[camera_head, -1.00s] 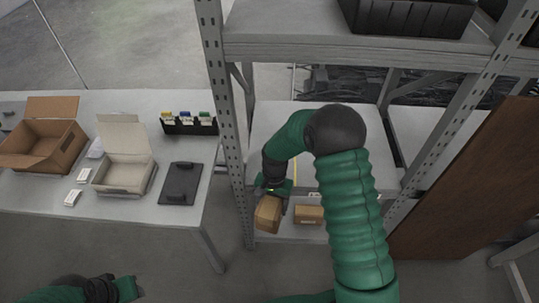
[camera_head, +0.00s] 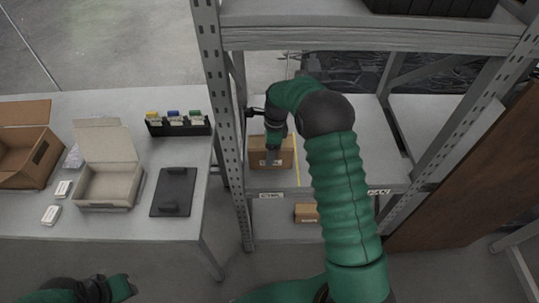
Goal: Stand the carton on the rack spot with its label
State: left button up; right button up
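The brown carton (camera_head: 285,152) stands upright at the left end of the middle rack shelf (camera_head: 345,172), left of a yellow line. Whether its base touches the shelf is hard to tell. My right gripper (camera_head: 272,158) reaches down over it, with a dark finger across its front face; it looks shut on the carton, the other finger hidden. A white shelf label (camera_head: 270,196) is on the shelf edge below the carton; another label (camera_head: 378,191) is farther right. Their print is too small to read. My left gripper (camera_head: 122,288) is low at the bottom left, away from everything, its fingers unclear.
A second small carton (camera_head: 306,213) sits on the lower shelf. A rack post (camera_head: 235,150) stands close left of the carton.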

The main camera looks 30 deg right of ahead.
notch_tip(320, 180, down, 2)
jog(key=shift+a+f, duration=0.1)
jog(key=shift+a, duration=0.05)
jog(key=o, duration=1.9)
jog(key=shift+d, duration=0.25)
jog(key=shift+a, duration=0.1)
jog(key=shift+r, duration=0.4)
jog(key=r, duration=0.4)
jog(key=r+p, duration=0.1)
jog(key=r, duration=0.1)
jog(key=shift+s+d+r, duration=0.25)
jog(key=shift+d+r, duration=0.1)
jog(key=shift+r, duration=0.05)
